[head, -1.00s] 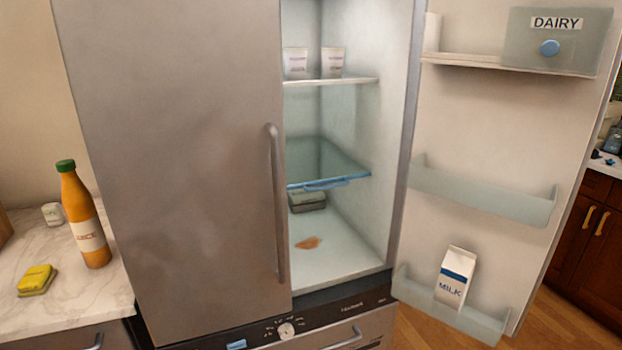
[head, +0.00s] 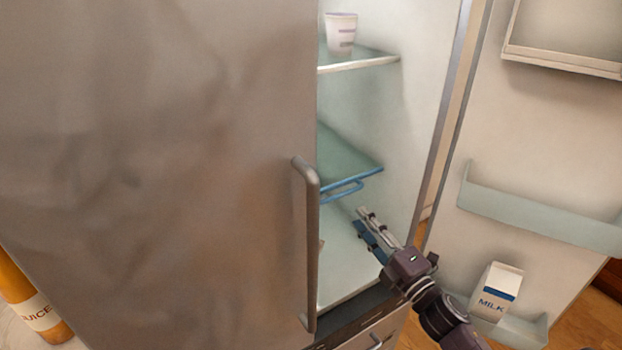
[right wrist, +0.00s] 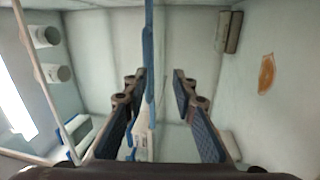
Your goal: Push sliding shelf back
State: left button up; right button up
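The sliding shelf is a glass plate with a blue front edge (head: 357,183) and a blue loop handle (head: 343,192), inside the open fridge. Its left part is hidden behind the closed door in the head view. My right gripper (head: 365,226) is open and empty at the fridge opening, below and slightly right of the handle. In the right wrist view the shelf's blue edge (right wrist: 148,45) runs upright, and the open gripper's (right wrist: 160,92) fingers appear on either side of it. I cannot tell whether they touch it. My left gripper is not in view.
The closed door's handle (head: 310,250) stands left of my right arm. The open door with a milk carton (head: 496,292) is on the right. A cup (head: 341,33) stands on the upper shelf (head: 360,63). The wrist view shows a grey container (right wrist: 230,32) and an orange stain (right wrist: 266,73).

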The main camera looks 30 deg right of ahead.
aim_at(342, 194)
jog(key=w+r, duration=0.1)
jog(key=w+a+r+n, duration=0.1)
jog(key=shift+r+t+y+p, duration=0.3)
jog(key=shift+r+y, duration=0.05)
jog(key=shift+y, duration=0.05)
jog(key=p+x, duration=0.1)
jog(key=x, duration=0.5)
jog(key=shift+f+p, duration=0.15)
jog(key=shift+p, duration=0.25)
grip_shut()
